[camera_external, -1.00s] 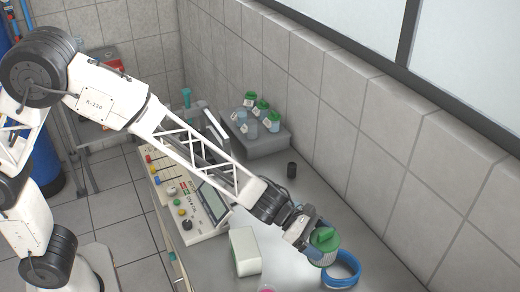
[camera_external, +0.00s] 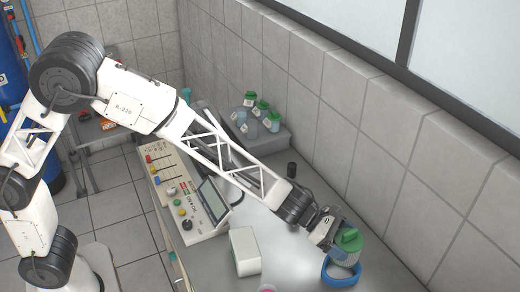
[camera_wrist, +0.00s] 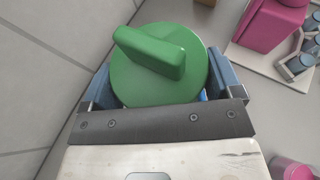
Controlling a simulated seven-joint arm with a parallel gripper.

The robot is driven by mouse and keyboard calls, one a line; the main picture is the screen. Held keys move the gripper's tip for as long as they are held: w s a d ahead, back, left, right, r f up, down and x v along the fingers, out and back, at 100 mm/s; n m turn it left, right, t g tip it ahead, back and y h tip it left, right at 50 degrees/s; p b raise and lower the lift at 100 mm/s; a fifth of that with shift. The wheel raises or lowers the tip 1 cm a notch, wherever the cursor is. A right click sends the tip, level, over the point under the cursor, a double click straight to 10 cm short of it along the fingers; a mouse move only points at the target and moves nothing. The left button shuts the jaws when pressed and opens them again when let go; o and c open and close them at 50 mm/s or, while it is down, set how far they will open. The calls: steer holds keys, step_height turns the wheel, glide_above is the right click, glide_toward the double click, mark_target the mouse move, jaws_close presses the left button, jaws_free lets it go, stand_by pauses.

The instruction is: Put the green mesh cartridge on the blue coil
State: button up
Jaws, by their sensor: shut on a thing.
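The green mesh cartridge (camera_external: 349,240) has a green cap with a raised grip and a paler mesh body. My gripper (camera_external: 336,238) is shut on it near the right end of the bench. In the wrist view, the round green cap (camera_wrist: 152,80) lies between the two blue-grey fingers (camera_wrist: 160,92). The blue coil (camera_external: 341,279) is a ring lying on the bench. The cartridge's lower end overlaps the coil's far side in the external view; I cannot tell whether they touch. In the wrist view the coil is mostly hidden under the cap.
A white box (camera_external: 245,252) stands left of the coil. A control panel (camera_external: 190,200) lies further left. A magenta box (camera_wrist: 268,25) shows in the wrist view.

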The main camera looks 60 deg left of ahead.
steer(key=shift+f, duration=1.75)
steer(key=shift+f, duration=0.1)
steer(key=o, duration=0.8)
steer(key=shift+c, duration=0.2)
steer(key=v, duration=1.2)
